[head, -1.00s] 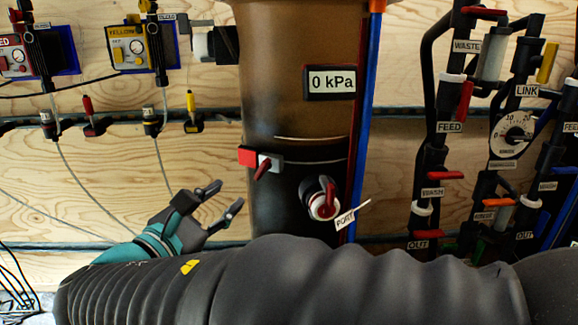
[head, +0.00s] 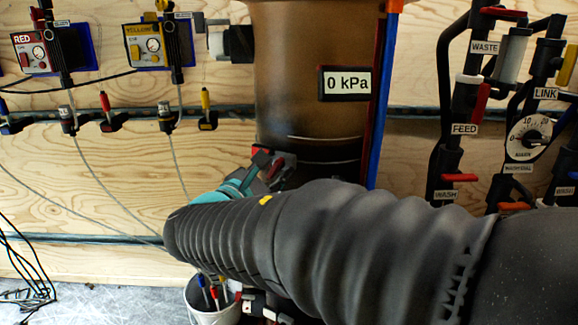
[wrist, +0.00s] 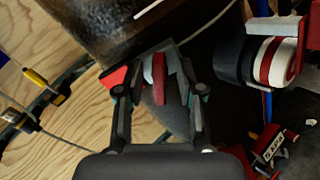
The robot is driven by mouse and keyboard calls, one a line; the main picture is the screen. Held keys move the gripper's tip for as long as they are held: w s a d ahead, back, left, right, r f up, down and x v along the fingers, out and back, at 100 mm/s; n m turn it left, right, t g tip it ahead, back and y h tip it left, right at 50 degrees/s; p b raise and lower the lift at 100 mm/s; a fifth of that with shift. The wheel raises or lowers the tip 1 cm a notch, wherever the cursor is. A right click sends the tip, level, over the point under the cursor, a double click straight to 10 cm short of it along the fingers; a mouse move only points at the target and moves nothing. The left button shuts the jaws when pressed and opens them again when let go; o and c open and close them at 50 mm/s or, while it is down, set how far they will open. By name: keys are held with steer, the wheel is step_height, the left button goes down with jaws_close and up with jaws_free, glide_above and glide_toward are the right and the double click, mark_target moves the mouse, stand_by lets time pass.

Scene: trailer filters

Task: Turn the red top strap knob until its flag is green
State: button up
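The red top strap knob (wrist: 159,78) is a narrow red handle on a grey strap plate on the dark lower part of the brown cylinder (head: 310,80). Its flag (wrist: 114,77) shows red, just left of the knob in the wrist view. My gripper (wrist: 160,68) is open, with one finger on each side of the knob; visible gaps suggest it is not clamped. In the head view my gripper (head: 268,166) is at the cylinder's lower left, and my arm hides much of the strap area.
A white-and-red port fitting (wrist: 270,60) stands close to the right of my gripper. A 0 kPa display (head: 346,83) is on the cylinder. Valve pipes (head: 460,130) are at the right. A white bucket (head: 212,310) with coloured-handled items stands below my arm.

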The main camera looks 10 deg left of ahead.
jaws_close()
steer(key=shift+f+b, duration=0.1)
steer(key=shift+b, duration=0.3)
steer(key=m+b, duration=0.1)
steer(key=b, duration=0.1)
steer(key=m+b, duration=0.1)
steer(key=b, duration=0.1)
steer(key=shift+f+m, duration=0.25)
steer(key=shift+m, duration=0.05)
steer(key=m+b, duration=0.2)
steer(key=b, duration=0.1)
steer(key=shift+r, duration=0.1)
steer(key=shift+r+m+b, duration=0.1)
steer(key=shift+m+b, duration=0.5)
steer(key=shift+b, duration=0.1)
steer(key=shift+r, duration=0.1)
